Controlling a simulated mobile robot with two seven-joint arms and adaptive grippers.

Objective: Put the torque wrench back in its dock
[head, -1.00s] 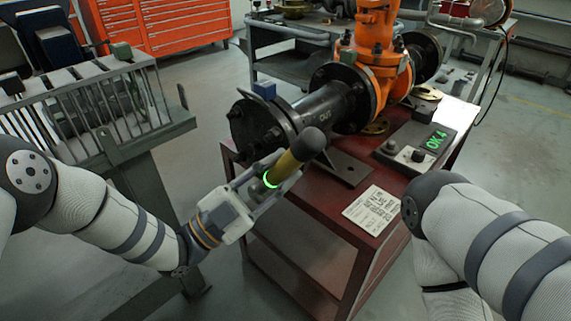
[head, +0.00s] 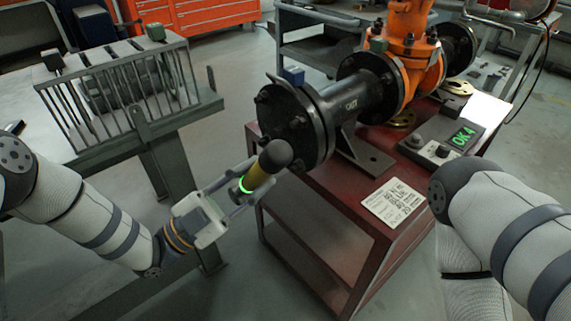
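The torque wrench (head: 258,176) has a yellow body, a dark rounded end and a glowing green ring. My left gripper (head: 243,187) is shut around it below the dark end and holds it tilted, in front of the black pipe flange. The wrench's other end is hidden or too small to make out. I cannot pick out the wrench's dock for certain. A dark control box (head: 440,142) with a green "OK 4" display sits on the red cart. My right arm comes in at the right, but its gripper is not in view.
The red cart (head: 335,205) carries the black flanged pipe (head: 345,108), the orange valve (head: 415,65) and a printed card (head: 393,202). A grey slatted rack (head: 175,125) stands at the left. Orange drawer cabinets (head: 190,12) are behind. Floor shows between rack and cart.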

